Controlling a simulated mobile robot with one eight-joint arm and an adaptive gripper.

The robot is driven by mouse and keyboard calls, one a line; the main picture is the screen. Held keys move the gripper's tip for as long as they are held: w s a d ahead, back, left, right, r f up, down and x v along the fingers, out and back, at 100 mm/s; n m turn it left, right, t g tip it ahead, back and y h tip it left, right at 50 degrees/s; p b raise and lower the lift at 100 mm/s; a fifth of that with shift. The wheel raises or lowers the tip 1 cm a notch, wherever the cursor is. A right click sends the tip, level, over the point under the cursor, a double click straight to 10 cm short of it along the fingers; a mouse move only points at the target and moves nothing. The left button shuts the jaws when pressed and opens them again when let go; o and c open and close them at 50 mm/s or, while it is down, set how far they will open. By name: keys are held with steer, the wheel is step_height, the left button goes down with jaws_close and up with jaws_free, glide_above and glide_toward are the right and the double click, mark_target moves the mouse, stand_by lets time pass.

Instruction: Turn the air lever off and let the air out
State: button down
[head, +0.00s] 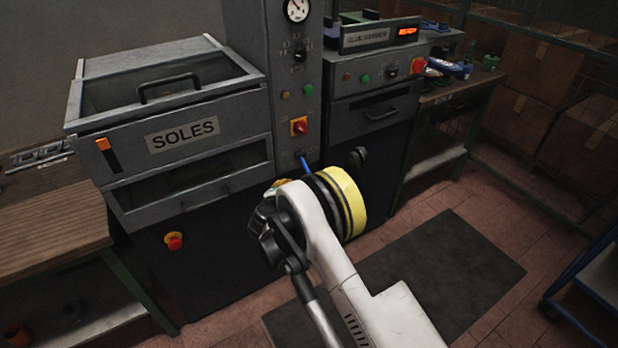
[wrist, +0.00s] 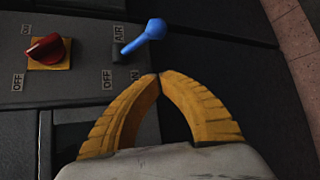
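The air lever (wrist: 143,38) is blue with a round knob and sits on the grey panel beside the AIR label. In the wrist view it slants up and right from its pivot, toward the side of the ON label (wrist: 135,73) and away from the OFF label (wrist: 107,79). In the head view the blue lever (head: 306,166) shows low on the central column, just behind my arm. My gripper (wrist: 160,75) has its yellow fingertips together with nothing between them. They are below the knob in the wrist view, apart from it. The head view mostly hides my gripper behind my wrist.
A red rotary switch (wrist: 46,50) on a yellow plate is left of the lever. A pressure gauge (head: 296,9) tops the column. The SOLES press (head: 185,134) stands left, with a red stop button (head: 173,241). A dark mat (head: 440,270) lies on the floor.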

mark_target(307, 168)
steer(key=w+d+f+b, duration=0.1)
steer(key=w+d+b, duration=0.3)
steer(key=w+b, duration=0.1)
steer(key=shift+x, duration=0.95)
steer(key=shift+r, duration=0.1)
